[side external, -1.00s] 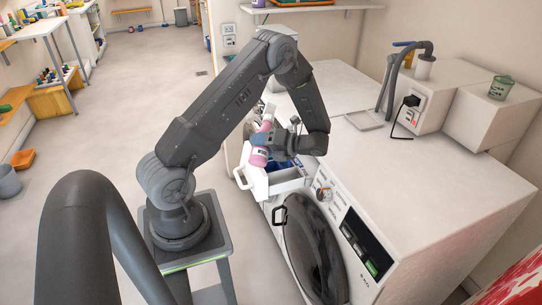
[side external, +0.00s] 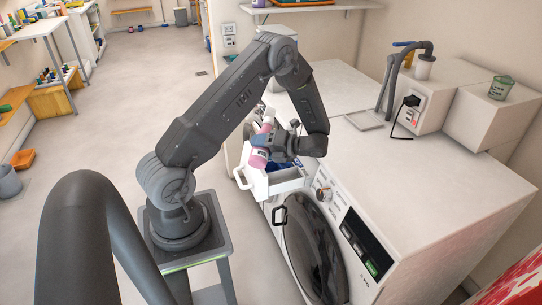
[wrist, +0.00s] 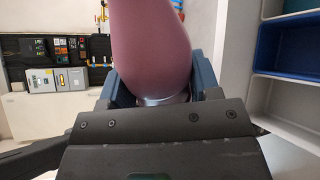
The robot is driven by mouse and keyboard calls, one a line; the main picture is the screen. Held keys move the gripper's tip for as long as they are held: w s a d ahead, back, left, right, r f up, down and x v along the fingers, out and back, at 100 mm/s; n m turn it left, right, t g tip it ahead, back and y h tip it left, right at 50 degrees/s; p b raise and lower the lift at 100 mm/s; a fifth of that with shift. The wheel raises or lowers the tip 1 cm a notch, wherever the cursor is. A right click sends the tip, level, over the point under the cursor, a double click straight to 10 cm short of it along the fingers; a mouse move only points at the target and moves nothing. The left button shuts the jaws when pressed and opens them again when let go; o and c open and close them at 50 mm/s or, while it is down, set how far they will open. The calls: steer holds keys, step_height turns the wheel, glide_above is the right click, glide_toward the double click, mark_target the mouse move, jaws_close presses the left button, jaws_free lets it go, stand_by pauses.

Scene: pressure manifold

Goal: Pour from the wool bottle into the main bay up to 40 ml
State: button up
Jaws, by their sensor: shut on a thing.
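The wool bottle (side external: 259,158), pink with a white end, is in my gripper (side external: 277,144) above the front of the open detergent drawer. It is tilted in the side external view. In the wrist view its pink body (wrist: 165,45) fills the upper middle between the blue fingers (wrist: 167,92), which are shut on it. The white drawer (side external: 285,185) is pulled out of the washing machine and shows some blue inside. In the wrist view, compartments with a blue one (wrist: 285,55) lie at the right. I cannot tell which is the main bay, see any stream, or read the liquid level.
The washing machine (side external: 440,190) has a round dark door (side external: 315,245) below the drawer and a control panel to its right. A hose and socket box (side external: 425,95) and a green cup (side external: 500,87) stand at the back.

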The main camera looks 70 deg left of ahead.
steer(key=shift+d+f+m, duration=0.1)
steer(key=shift+f+m, duration=0.2)
steer(key=shift+f, duration=0.05)
stand_by(0.9)
steer(key=shift+w+a+m+h, duration=0.15)
steer(key=shift+a+m+h, duration=0.2)
steer(key=shift+m, duration=0.35)
stand_by(1.9)
steer(key=shift+s+d+r+n, duration=0.15)
steer(key=shift+d+n, duration=0.25)
steer(key=shift+n, duration=0.4)
steer(key=shift+a+r+n+y, duration=0.2)
steer(key=shift+r+n+y, duration=0.3)
steer(key=shift+r, duration=0.1)
steer(key=n, duration=0.1)
steer(key=w+a+r+n+y, duration=0.1)
steer(key=n, duration=0.2)
steer(key=shift+w+a+r+t+y, duration=0.15)
steer(key=shift+a+r+t+y, duration=0.1)
steer(key=shift+t+y, duration=0.1)
steer(key=n, duration=0.2)
steer(key=n+y, duration=0.1)
steer(key=shift+s+d+r, duration=0.1)
steer(key=shift+s+d, duration=0.1)
steer(key=shift+d, duration=0.05)
steer(key=n, duration=0.2)
steer(key=n+y, duration=0.1)
steer(key=shift+f+n, duration=0.2)
steer(key=shift+n, duration=0.2)
steer(key=shift+r, duration=3)
